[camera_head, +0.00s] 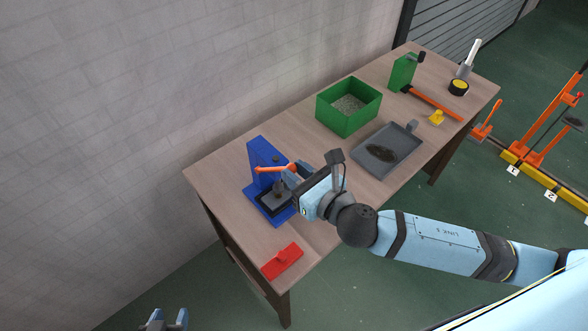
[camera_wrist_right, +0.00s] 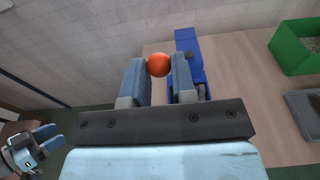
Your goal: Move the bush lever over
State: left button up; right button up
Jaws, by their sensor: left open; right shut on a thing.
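The blue press (camera_head: 262,165) stands on the near left part of the table, and part of it shows in the right wrist view (camera_wrist_right: 188,40). Its orange bush lever (camera_head: 268,169) reaches right from the press body, above the dark base. My right gripper (camera_head: 290,174) is shut on the lever's end. In the right wrist view the round orange lever knob (camera_wrist_right: 159,64) sits between the two fingers. My left gripper (camera_head: 169,316) is open and empty, low beside the table at the bottom left; it also shows in the right wrist view (camera_wrist_right: 47,136).
A red part (camera_head: 283,261) lies near the table's front corner. A green bin (camera_head: 348,106) and a grey tray (camera_head: 387,148) stand further along. Beyond them are a green block (camera_head: 402,72), an orange-handled tool (camera_head: 434,102) and a yellow piece (camera_head: 437,118). A wall runs behind the table.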

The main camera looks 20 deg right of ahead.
jog(key=s+f+b, duration=0.1)
jog(key=s+d+f+b, duration=0.1)
jog(key=f, duration=0.1)
jog(key=shift+s+f, duration=0.3)
jog(key=shift+s, duration=0.05)
dwell(0.3)
